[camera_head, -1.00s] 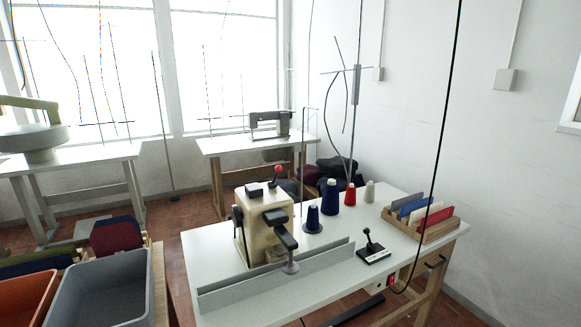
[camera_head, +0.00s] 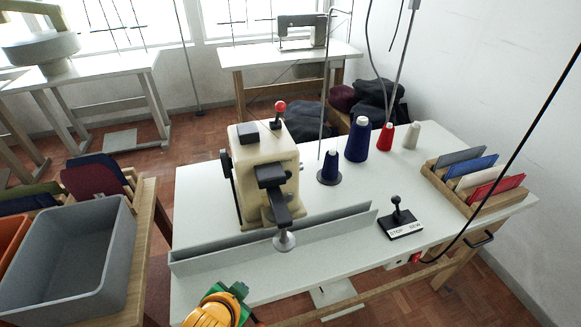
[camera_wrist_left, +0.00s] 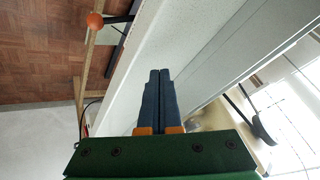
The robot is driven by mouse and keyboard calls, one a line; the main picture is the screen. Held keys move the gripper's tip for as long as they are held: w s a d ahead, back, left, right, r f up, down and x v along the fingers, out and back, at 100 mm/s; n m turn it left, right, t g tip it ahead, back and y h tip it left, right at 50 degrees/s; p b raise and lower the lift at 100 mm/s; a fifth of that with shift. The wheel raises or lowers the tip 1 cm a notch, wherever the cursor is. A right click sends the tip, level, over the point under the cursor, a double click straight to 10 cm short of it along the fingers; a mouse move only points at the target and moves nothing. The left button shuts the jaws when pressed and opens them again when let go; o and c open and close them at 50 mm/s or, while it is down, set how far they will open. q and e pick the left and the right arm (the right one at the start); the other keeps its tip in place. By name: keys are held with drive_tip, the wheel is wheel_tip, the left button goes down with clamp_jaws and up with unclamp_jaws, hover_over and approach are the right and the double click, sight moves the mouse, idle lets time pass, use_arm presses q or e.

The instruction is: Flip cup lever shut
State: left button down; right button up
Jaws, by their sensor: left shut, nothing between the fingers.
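The cream buttonhole machine (camera_head: 265,155) stands on the white table. A lever with a red ball knob (camera_head: 280,107) stands upright on its top, and a black arm with a grey round foot (camera_head: 284,240) hangs at its front. No part is labelled as the cup lever, so I cannot tell which it is. My left gripper (camera_wrist_left: 160,75) is shut and empty in the left wrist view, beside the white table edge. In the head view, only its orange and green body shows at the table's front edge, apart from the machine. My right gripper is not in view.
A grey fence (camera_head: 280,237) runs along the table before the machine. A black STOP/SEW lever (camera_head: 397,218), thread cones (camera_head: 358,139) and a wooden card rack (camera_head: 477,180) stand to the right. A grey bin (camera_head: 70,250) is at left.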

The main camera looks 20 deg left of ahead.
use_arm(q)
drive_tip(key=w+r+m+t, duration=0.4)
drive_tip(key=r, duration=0.2)
drive_tip(key=w+d+r+m+t, duration=0.1)
drive_tip(key=w+r+m+t, duration=0.2)
drive_tip(key=r, duration=0.4)
drive_tip(key=w+r+m+t, duration=0.4)
drive_tip(key=w+r+m, duration=0.1)
drive_tip(key=w+r, duration=0.1)
drive_tip(key=shift+w+d+r+t+h, duration=0.2)
drive_tip(key=shift+r+t+h, duration=0.1)
drive_tip(key=shift+r, duration=0.1)
drive_tip(key=r+m, duration=0.1)
drive_tip(key=d+r+m+t+h, duration=0.1)
drive_tip(key=d+r+m+h, duration=0.1)
drive_tip(key=m, duration=0.1)
drive_tip(key=shift+w+d+r+t, duration=0.1)
drive_tip(key=shift+w+r+t, duration=0.05)
drive_tip(key=shift+r+t, duration=0.25)
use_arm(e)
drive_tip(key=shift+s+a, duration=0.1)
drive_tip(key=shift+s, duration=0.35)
use_arm(q)
drive_tip(key=shift+w, duration=0.1)
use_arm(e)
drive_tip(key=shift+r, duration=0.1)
